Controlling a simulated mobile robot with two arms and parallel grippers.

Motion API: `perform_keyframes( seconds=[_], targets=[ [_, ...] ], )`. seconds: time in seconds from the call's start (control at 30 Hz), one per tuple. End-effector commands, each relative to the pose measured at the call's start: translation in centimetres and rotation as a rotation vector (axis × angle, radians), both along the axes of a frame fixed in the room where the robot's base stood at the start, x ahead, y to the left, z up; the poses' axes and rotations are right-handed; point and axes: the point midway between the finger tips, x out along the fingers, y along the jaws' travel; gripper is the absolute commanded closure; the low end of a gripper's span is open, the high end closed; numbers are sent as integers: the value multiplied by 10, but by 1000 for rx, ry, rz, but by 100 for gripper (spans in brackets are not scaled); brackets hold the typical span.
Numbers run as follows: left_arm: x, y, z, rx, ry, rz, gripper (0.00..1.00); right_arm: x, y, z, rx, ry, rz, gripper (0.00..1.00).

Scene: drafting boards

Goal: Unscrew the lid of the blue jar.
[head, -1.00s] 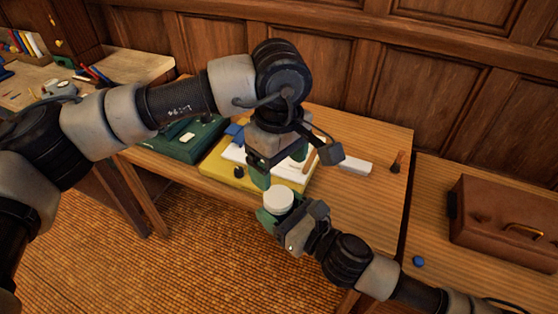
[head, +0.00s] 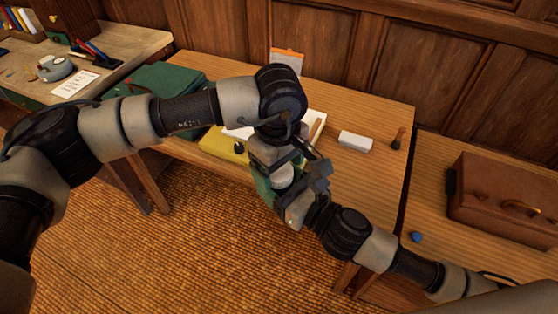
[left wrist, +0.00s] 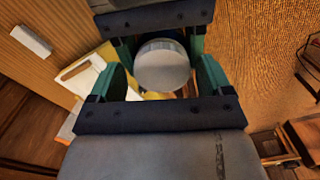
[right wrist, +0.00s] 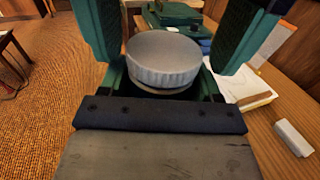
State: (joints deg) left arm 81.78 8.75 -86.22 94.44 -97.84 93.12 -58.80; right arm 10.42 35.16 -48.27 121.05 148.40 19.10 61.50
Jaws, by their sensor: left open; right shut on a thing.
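My left gripper (head: 275,181) comes down from above, open. Its green fingers stand on either side of the lid (left wrist: 162,66), with a gap visible on both sides in the left wrist view. In the head view the lid (head: 283,173) shows only partly between the grippers.
The drafting table (head: 340,108) behind carries a yellow board (head: 212,147), a white block (head: 355,142), a green case (head: 160,88) and a small stamp (head: 398,139). A brown briefcase (head: 500,200) and blue object (head: 416,237) lie on the right table.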

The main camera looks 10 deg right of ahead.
Motion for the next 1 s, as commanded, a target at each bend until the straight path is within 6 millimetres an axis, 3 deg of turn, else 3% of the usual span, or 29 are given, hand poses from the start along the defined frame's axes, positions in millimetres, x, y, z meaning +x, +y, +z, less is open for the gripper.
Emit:
perform_keyframes(
  seconds=[0.07, 0.33, 0.53, 0.83, 1.0],
  targets=[
    [0, 0, 0, 0, 0, 0, 28, 0, 0, 1, 1, -3, 1, 100],
    [0, 0, 0, -1, -1, 0, 69, 0, 1, 1, 2, -2, 2, 100],
    [0, -1, 1, -2, -2, 71, 70, -1, 1, 1, 2, -2, 4, 100],
    [0, -1, 1, -5, -2, 465, 70, -2, 2, 1, 3, -3, 6, 100],
    [0, -1, 1, -5, -2, 477, 70, -2, 2, 1, 3, -2, 7, 100]
  ],
)
